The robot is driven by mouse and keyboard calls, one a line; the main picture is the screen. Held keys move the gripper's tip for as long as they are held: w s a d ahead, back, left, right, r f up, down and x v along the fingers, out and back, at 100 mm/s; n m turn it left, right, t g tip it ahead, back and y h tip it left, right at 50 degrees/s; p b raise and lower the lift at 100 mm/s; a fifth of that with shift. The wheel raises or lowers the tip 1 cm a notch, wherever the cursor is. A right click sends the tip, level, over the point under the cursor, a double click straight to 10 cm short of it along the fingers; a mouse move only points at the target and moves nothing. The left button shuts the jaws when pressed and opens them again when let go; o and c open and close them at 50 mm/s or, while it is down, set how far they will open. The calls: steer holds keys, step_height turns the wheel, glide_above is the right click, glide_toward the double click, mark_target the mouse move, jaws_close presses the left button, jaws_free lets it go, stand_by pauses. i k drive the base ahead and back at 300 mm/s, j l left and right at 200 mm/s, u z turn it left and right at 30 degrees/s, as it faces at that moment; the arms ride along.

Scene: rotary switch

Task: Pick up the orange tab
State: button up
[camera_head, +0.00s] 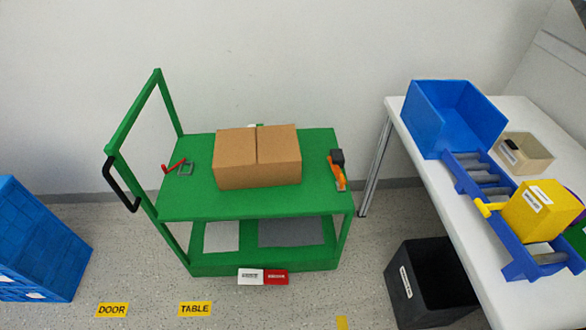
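An orange piece (337,174), which looks like the orange tab, lies at the right end of the green cart's top (318,145). A small black block (338,156) sits at its upper end, and a small light mark shows near its lower end. I cannot tell if the black block and the orange piece are joined. My gripper is not in view.
A cardboard box (257,170) stands mid-cart. A red item (174,166) lies at left near the cart's raised handle frame (134,122). A white table (440,185) at right holds a blue bin (440,120) and rollers. A black bin (432,285) stands on the floor between.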

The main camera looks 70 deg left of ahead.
mark_target(341, 187)
steer(key=u, duration=1.5)
